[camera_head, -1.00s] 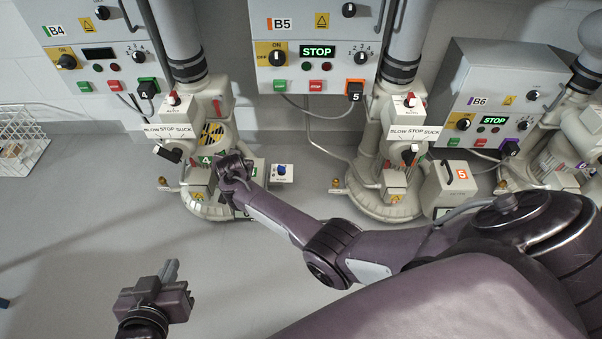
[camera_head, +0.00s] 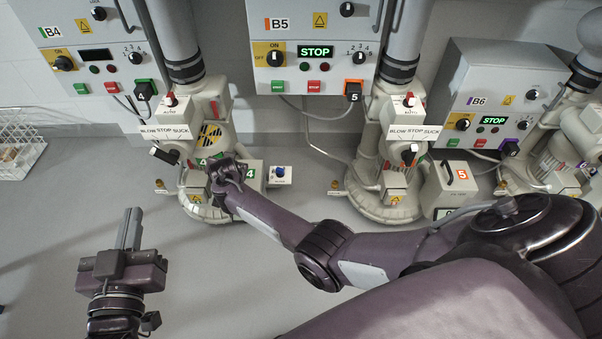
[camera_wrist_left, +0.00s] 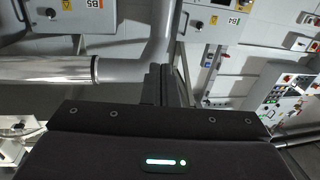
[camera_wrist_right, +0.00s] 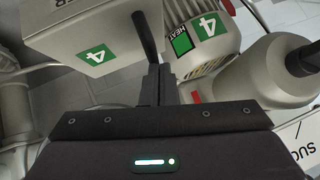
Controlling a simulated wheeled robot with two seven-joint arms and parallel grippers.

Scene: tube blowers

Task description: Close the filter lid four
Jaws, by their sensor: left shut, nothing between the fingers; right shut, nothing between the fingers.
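The filter box of unit four (camera_head: 252,174), pale with a green 4, stands at the foot of blower B4, partly behind my right wrist. In the right wrist view its pale body (camera_wrist_right: 85,30) shows upper left, with a black handle bar (camera_wrist_right: 146,36) just beyond my right gripper (camera_wrist_right: 159,82). The fingers are shut and empty, close to the bar; I cannot tell whether they touch. How far the lid stands open is unclear. My left gripper (camera_head: 130,228) is shut and empty over bare floor at lower left; its fingers also show in the left wrist view (camera_wrist_left: 166,84).
Blower B4 (camera_head: 205,105) and its mode lever (camera_head: 163,154) stand beside my right gripper. Filter box five (camera_head: 450,185) stands further right. A wire basket (camera_head: 18,140) is at far left. Floor between is clear.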

